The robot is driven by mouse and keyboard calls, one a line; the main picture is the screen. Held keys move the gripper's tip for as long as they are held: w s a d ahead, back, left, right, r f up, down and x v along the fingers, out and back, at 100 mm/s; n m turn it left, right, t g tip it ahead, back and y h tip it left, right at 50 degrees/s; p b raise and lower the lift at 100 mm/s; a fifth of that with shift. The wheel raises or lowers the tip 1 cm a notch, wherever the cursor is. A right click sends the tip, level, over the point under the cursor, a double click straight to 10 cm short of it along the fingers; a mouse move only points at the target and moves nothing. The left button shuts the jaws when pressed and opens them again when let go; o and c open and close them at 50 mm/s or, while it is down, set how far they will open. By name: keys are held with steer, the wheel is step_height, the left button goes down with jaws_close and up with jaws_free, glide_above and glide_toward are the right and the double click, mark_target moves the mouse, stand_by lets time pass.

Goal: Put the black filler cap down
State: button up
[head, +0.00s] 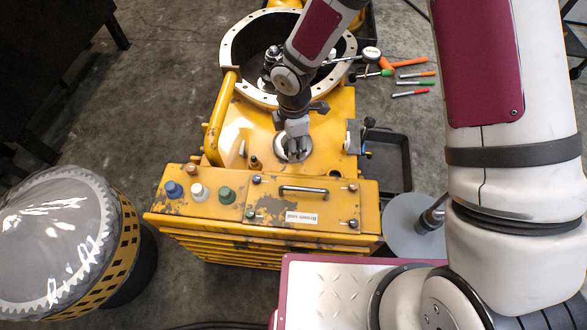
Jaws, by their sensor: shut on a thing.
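My gripper (297,148) points down over the top of the yellow transmission housing (235,125). It is just above or at a pale round filler ring (280,146) on that top. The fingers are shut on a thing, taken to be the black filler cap. The cap is mostly hidden by the fingers, and I cannot tell whether it touches the ring.
Blue (173,189), white (199,192) and green (227,195) caps stand on the front ledge, with a metal handle (303,189) beside them. A dark tray (397,150) lies right of the housing. Coloured-handled tools (412,93) lie behind it. A covered drum (55,235) stands at left.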

step_height(320, 180, down, 11)
steer(key=b, duration=0.3)
steer(key=shift+f+b, duration=0.15)
steer(key=shift+b, duration=0.15)
steer(key=shift+f, duration=0.2)
steer(key=o, duration=1.1)
steer(key=shift+r, duration=0.1)
step_height(320, 180, up, 12)
steer(key=p, duration=0.4)
steer(key=shift+r, duration=0.1)
